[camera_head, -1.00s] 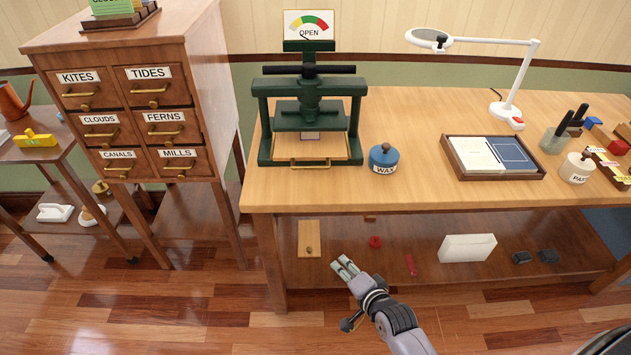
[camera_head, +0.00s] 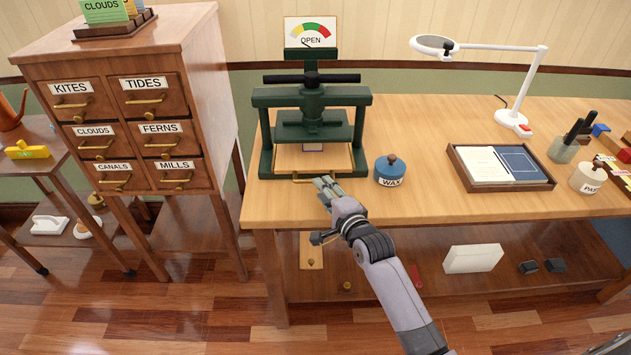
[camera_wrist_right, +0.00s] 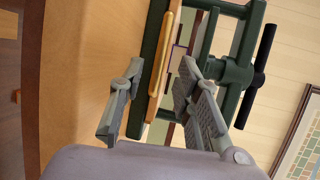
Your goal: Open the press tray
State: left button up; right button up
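My left gripper is not in view.
A blue WAX jar (camera_head: 389,170) stands close to the right of the press. Further right are a tray of papers (camera_head: 462,162), a white lamp (camera_head: 513,120) and a PASTE jar (camera_head: 587,177). A drawer cabinet (camera_head: 130,110) stands on the left.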

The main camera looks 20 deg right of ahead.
jog(key=x, duration=0.5)
jog(key=shift+w, duration=0.35)
jog(key=shift+c, duration=0.2)
grip_shut()
jog(key=shift+f, duration=0.1)
